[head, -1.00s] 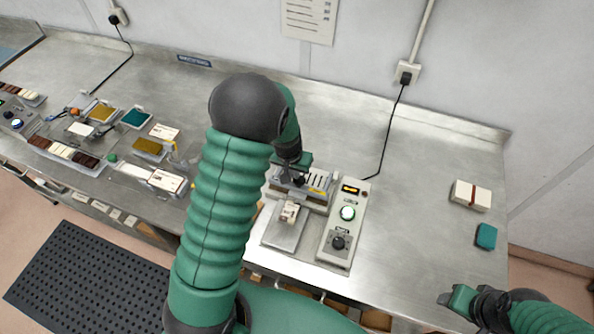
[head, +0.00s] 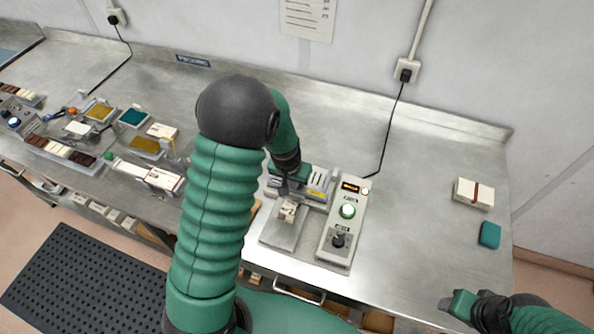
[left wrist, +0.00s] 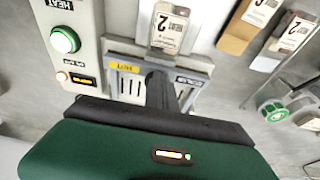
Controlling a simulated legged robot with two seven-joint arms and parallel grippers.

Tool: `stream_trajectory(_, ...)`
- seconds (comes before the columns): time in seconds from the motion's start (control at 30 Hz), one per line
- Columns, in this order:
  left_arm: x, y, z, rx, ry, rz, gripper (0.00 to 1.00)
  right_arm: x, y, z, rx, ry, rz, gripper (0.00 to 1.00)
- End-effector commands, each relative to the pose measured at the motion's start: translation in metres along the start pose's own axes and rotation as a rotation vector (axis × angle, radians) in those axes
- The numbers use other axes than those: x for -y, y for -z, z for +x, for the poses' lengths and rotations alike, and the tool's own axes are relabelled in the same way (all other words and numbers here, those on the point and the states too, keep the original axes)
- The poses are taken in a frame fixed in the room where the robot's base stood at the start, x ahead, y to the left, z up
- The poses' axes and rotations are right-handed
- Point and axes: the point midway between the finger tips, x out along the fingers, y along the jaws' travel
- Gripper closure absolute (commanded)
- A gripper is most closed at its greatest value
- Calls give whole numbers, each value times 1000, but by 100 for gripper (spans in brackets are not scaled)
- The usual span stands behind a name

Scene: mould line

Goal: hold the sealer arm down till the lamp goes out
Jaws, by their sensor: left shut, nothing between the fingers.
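The sealer (head: 318,203) stands on the bench in the head view, its slotted arm with a yellow label across the back. The arm also shows in the left wrist view (left wrist: 128,84) and looks lowered. My left gripper (head: 284,190) is shut and empty, its fingertips at the sealer arm, seemingly touching it. The small lamp (head: 365,190) beside the display is lit; it glows orange-white in the left wrist view (left wrist: 62,76). A round green button (head: 347,211) glows too. A small packet (head: 289,209) lies at the sealer's front. My right gripper (head: 456,304) is off the bench's front, its jaws unclear.
A banded white box (head: 473,194) and a teal block (head: 489,234) lie at the right. Trays of chocolate bars (head: 62,150) and several packets crowd the left. A black cable (head: 388,135) runs from the wall socket.

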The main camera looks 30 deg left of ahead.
Motion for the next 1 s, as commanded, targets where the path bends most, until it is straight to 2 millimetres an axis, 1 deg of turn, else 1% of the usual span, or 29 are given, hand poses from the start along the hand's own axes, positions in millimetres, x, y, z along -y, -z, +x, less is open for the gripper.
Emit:
stream_trajectory(0.03,2,-2,2,2,4,-3,100,0,0,1,0,0,0,47)
stream_trajectory(1.0,-5,-3,2,7,-1,4,100,0,0,1,0,0,0,47)
